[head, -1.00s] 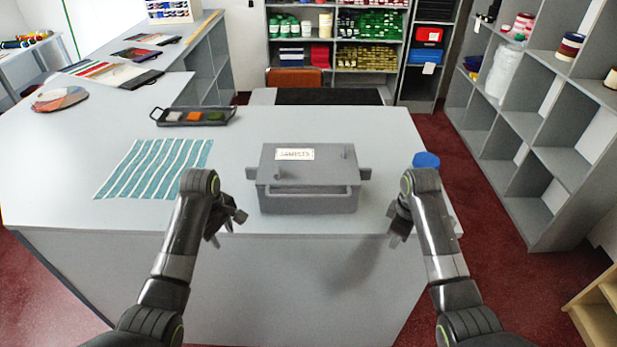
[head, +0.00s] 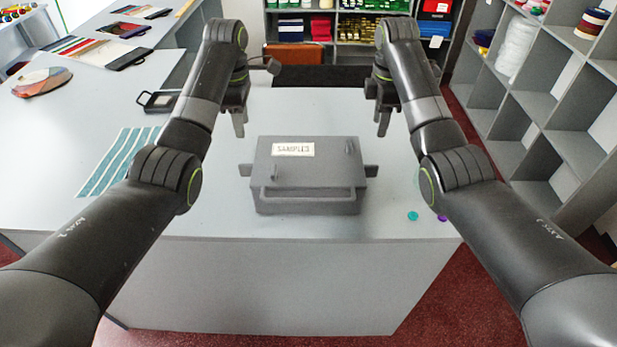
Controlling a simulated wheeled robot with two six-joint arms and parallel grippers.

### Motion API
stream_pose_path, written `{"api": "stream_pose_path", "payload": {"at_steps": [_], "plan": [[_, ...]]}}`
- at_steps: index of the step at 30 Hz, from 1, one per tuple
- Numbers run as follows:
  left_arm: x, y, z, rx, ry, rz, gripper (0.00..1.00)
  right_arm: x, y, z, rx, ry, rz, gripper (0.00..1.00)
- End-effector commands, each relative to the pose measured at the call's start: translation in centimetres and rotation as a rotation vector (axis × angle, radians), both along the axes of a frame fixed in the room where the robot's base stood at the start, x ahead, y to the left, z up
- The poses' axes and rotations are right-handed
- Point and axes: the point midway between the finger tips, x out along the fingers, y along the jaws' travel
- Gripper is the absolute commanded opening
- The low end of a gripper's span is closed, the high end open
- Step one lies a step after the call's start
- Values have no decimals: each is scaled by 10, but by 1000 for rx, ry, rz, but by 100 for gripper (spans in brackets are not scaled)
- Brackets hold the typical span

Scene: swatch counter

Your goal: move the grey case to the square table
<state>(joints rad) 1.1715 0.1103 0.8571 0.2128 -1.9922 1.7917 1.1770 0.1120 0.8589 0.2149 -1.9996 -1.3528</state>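The grey case (head: 308,190) sits on the counter near its front edge, with a "SAMPLES" label on its lid, a front handle and a tab on each side. My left gripper (head: 240,122) is above and behind the case's left side, fingers pointing down, apart from the case. My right gripper (head: 382,120) is above and behind its right side, also apart from it. Both look empty; the finger gaps are too hard to make out. I cannot identify a square table in this view.
The grey counter (head: 210,225) has a striped teal cloth (head: 118,160) and a small black tray (head: 158,100) on the left. Small teal (head: 412,216) and purple (head: 441,218) discs lie right of the case. Cubby shelves (head: 540,100) stand at the right across red floor.

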Motion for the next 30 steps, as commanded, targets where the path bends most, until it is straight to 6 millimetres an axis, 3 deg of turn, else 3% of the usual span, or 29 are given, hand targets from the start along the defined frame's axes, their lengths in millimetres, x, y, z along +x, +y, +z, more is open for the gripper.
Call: {"api": "stream_pose_path", "payload": {"at_steps": [8, 27, 30], "plan": [[-1, 0, -19, 0, 2, -1, 40, -1, 0, -19, 1, 3, -1, 40], [-1, 0, -143, 1, 3, -2, 40, -1, 0, -143, -1, 3, -2, 40], [0, 0, -155, 0, 2, -2, 40, 0, 0, -155, 0, 1, -2, 40]]}}
